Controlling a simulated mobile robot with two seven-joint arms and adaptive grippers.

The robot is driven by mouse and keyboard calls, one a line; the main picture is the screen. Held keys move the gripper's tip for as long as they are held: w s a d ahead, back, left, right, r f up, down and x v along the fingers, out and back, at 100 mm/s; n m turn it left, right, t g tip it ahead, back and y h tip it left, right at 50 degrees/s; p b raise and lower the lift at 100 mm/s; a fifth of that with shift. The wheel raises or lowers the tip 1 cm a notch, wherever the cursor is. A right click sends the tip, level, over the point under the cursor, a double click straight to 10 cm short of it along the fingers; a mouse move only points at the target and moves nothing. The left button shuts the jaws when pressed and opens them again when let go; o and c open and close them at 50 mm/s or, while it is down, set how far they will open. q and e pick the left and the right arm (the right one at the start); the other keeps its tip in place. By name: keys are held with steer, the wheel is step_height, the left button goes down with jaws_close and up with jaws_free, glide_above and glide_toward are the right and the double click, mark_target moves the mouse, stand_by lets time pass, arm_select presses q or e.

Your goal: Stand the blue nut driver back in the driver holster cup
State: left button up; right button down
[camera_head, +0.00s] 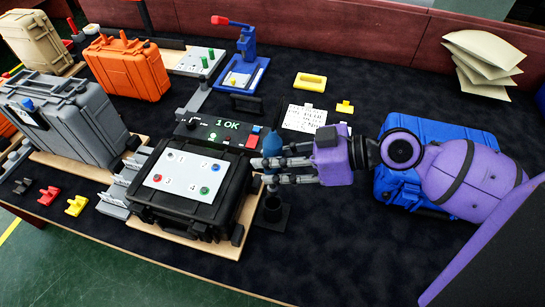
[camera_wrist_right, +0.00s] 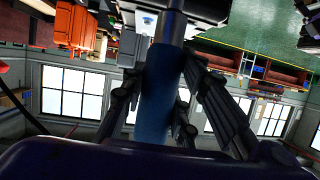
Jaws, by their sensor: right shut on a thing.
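The blue nut driver (camera_head: 272,145) is upright in the head view, its blue handle rising above my right gripper (camera_head: 273,171). The gripper comes in from the right and is shut around the driver. In the right wrist view the blue handle (camera_wrist_right: 157,95) runs between the fingers (camera_wrist_right: 156,105), with a grey metal shaft beyond it. The black driver holster cup (camera_head: 273,212) stands on a dark square base directly below the gripper. The driver's lower end is close over the cup mouth; I cannot tell if it is inside. My left gripper is not in view.
A black case (camera_head: 190,209) with a numbered white panel sits just left of the cup. A control box (camera_head: 215,135) reading "1 OK" is behind it. A blue case (camera_head: 425,135) lies under my right arm. The dark mat in front of the cup is clear.

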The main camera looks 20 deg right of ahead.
mark_target(273, 190)
steer(key=shift+f+b, duration=0.8)
steer(key=shift+f, duration=0.65)
steer(key=shift+f+b, duration=1.15)
steer(key=shift+f, duration=0.5)
steer(key=shift+f+b, duration=1.2)
steer(key=shift+f, duration=0.35)
steer(key=shift+f+b, duration=0.95)
steer(key=shift+f, duration=0.2)
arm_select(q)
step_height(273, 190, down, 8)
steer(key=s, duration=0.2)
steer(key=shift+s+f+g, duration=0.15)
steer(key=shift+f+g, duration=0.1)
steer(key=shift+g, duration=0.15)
